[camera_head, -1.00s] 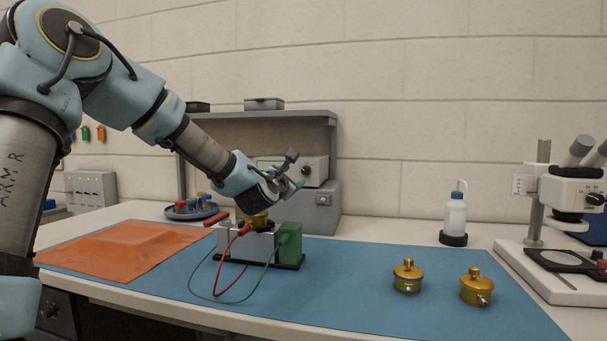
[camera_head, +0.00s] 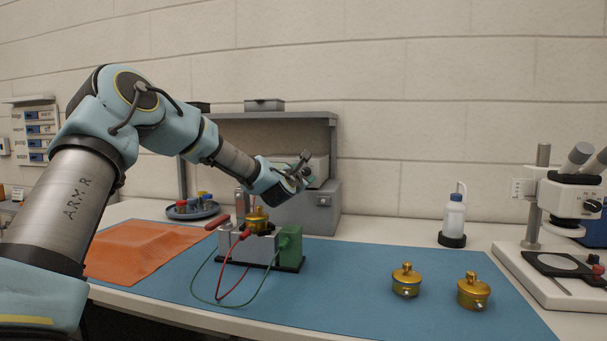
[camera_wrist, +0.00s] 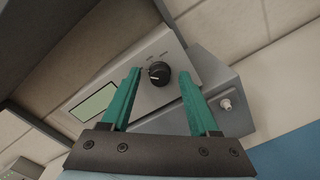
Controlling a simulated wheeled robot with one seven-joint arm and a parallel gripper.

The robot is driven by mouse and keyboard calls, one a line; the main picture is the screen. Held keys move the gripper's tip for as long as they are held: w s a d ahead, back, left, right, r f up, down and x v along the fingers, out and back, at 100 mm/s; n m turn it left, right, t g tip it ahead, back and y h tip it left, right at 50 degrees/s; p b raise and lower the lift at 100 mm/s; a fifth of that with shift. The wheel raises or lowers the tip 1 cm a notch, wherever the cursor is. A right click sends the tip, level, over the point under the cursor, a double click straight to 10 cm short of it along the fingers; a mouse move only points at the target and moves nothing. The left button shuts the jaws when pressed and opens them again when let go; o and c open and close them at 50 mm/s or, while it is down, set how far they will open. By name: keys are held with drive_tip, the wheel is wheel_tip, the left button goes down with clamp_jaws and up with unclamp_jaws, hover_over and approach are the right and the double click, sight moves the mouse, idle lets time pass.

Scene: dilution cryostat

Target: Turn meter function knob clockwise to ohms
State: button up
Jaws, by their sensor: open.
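Small labels sit around the knob, too small to read. My gripper (camera_wrist: 160,88) is open, with its two green fingers apart. In the wrist view the knob appears between the fingertips; I cannot tell whether they touch it. In the head view my gripper (camera_head: 304,172) is in front of the meter.
A grey box (camera_head: 318,207) is below the meter. A fixture with a green block (camera_head: 290,247), a gold canister (camera_head: 257,219) and red and green leads stands on the blue mat (camera_head: 345,270). Two more gold canisters (camera_head: 406,281) are to the right. The mat's middle is clear.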

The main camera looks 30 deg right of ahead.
drive_tip(key=shift+c, duration=0.3)
clamp_jaws()
drive_tip(key=shift+m+b, duration=0.4)
drive_tip(key=shift+b, duration=0.05)
drive_tip(key=m+b, duration=0.3)
drive_tip(key=shift+f+m+b, duration=0.15)
drive_tip(key=shift+m+b, duration=0.15)
drive_tip(key=m+b, duration=0.3)
drive_tip(key=m, duration=0.1)
drive_tip(key=shift+s+m, duration=0.1)
drive_tip(key=shift+m, duration=0.2)
drive_tip(key=m+b, duration=0.2)
drive_tip(key=m, duration=0.2)
drive_tip(key=shift+y, duration=0.3)
drive_tip(key=shift+m+b, duration=0.7)
drive_tip(key=shift+m, duration=1.6)
